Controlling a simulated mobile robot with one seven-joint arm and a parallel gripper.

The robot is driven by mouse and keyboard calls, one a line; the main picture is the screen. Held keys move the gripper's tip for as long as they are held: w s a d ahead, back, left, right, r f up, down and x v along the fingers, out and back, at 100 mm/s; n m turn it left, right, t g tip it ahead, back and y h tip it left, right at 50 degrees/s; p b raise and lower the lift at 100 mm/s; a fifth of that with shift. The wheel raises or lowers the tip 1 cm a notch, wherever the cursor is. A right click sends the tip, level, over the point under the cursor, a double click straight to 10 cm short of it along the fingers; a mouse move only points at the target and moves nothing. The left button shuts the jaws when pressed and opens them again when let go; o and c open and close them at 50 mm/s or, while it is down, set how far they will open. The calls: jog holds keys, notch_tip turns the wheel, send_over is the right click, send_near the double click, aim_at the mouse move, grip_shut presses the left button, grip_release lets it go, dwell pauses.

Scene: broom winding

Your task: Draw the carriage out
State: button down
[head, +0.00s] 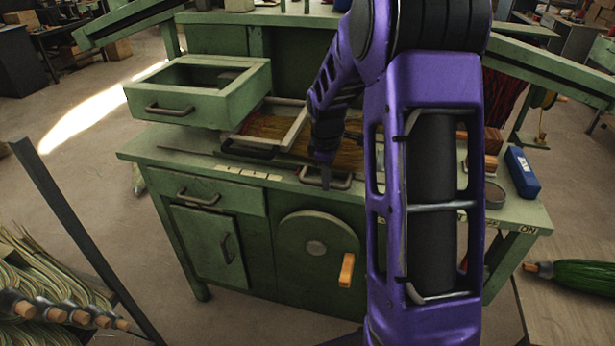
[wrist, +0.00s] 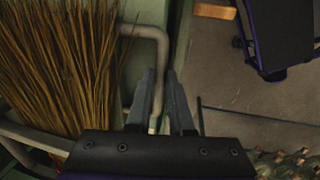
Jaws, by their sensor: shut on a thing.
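The carriage (head: 293,137) lies on the green bench top with brown bristles (head: 345,158) in it; my arm hides part of it. Its pale metal pull handle (head: 343,183) sticks out over the bench's front edge. My gripper (head: 325,180) points down at this handle. In the wrist view the bent handle (wrist: 148,32) runs down between the two fingers of my gripper (wrist: 166,90), and they are shut on it. The bristles (wrist: 62,70) fill the left of the wrist view.
An open green drawer box (head: 192,115) stands at the bench's left. A dark handle (head: 247,149) lies on the bench top. A round cover with an orange crank (head: 346,270) is on the front. A blue box (head: 522,172) is at the right end. Floor left of the bench is partly clear.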

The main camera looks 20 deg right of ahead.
jog(key=s+d+p, duration=0.2)
jog(key=s+d, duration=0.4)
jog(key=d, duration=0.3)
jog(key=s+d+p, duration=0.2)
jog(key=s+d, duration=0.5)
jog(key=d, duration=0.3)
jog(key=shift+d, duration=0.2)
jog(key=shift+s, duration=0.1)
jog(key=c, duration=0.9)
grip_release()
jog(key=shift+d, duration=0.1)
jog(key=shift+o, duration=0.5)
notch_tip(320, 180, up, 17)
jog(key=s+a+p, duration=0.1)
jog(key=s+a, duration=0.1)
jog(key=shift+s, duration=0.25)
